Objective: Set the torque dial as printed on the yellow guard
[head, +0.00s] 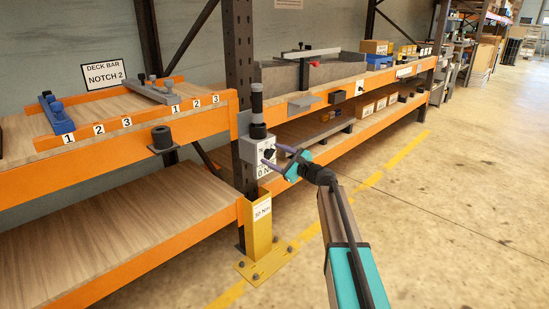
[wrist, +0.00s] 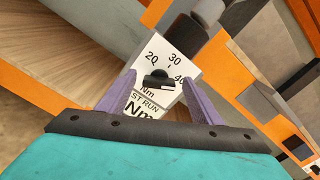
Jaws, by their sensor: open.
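The yellow guard (head: 258,232) stands at the foot of the rack upright; its small white label seems to read 30 Nm. Above it is a grey box with the torque dial, whose black knob (wrist: 158,80) shows in the wrist view on a white plate (wrist: 172,68) marked 20, 30 and 40 Nm. A white mark on the knob points right, towards the 40 side. My gripper (wrist: 158,84) is open, its purple fingers on either side of the knob with gaps visible. In the head view my gripper (head: 269,156) is in front of the dial box.
A black-and-grey tool (head: 257,110) stands upright above the dial box. Orange rack beams (head: 130,140) run to both sides. A sign reading DECK BAR NOTCH 2 (head: 103,76) stands at the left. A lower plate in the wrist view reads ST RUN, partly hidden. The floor at right is clear.

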